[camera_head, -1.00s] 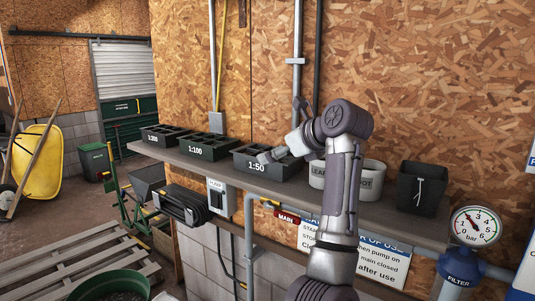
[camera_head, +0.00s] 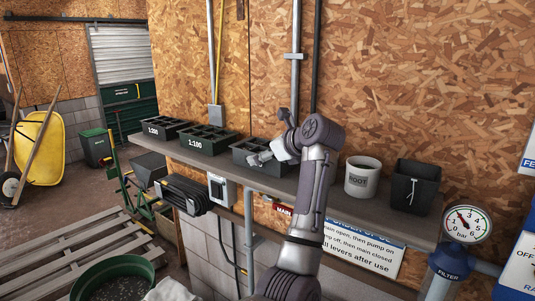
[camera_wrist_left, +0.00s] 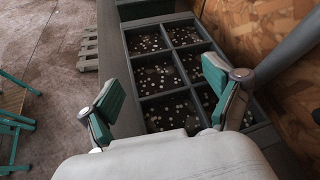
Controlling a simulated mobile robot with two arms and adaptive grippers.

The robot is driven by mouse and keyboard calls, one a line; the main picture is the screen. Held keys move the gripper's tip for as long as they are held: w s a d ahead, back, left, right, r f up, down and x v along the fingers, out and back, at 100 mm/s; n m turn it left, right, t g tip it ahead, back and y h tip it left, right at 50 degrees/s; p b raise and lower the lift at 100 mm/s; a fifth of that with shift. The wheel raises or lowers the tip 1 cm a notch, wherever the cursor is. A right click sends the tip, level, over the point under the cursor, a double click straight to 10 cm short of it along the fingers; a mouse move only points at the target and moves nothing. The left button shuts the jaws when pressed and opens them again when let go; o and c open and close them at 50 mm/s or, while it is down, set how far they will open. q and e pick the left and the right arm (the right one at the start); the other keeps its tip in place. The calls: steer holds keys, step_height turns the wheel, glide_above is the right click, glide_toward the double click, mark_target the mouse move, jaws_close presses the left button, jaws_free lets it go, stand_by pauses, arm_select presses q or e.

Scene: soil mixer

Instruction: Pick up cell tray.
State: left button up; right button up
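Three dark cell trays stand in a row on a wall shelf in the head view: one marked 1:200 (camera_head: 165,128), one marked 1:100 (camera_head: 207,141), and a nearest one (camera_head: 241,157) whose label is now hidden by my gripper. My left gripper (camera_head: 262,158) is at the front of this nearest tray. In the left wrist view, my left gripper (camera_wrist_left: 166,95) is open with green pads apart. A cell tray (camera_wrist_left: 151,59) with speckled dark soil in its cells lies beyond and below the fingers, with nothing gripped. My right gripper is out of view.
On the shelf (camera_head: 335,196), a white ROOT pot (camera_head: 362,178) and a black pot (camera_head: 412,187) stand right of my arm. The wooden wall is close behind. A pipe (camera_head: 249,225) and a pressure gauge (camera_head: 467,224) are lower down.

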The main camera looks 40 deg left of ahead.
arm_select(q)
steer(key=shift+f, duration=0.1)
steer(key=c, duration=1.1)
steer(key=shift+o, duration=0.2)
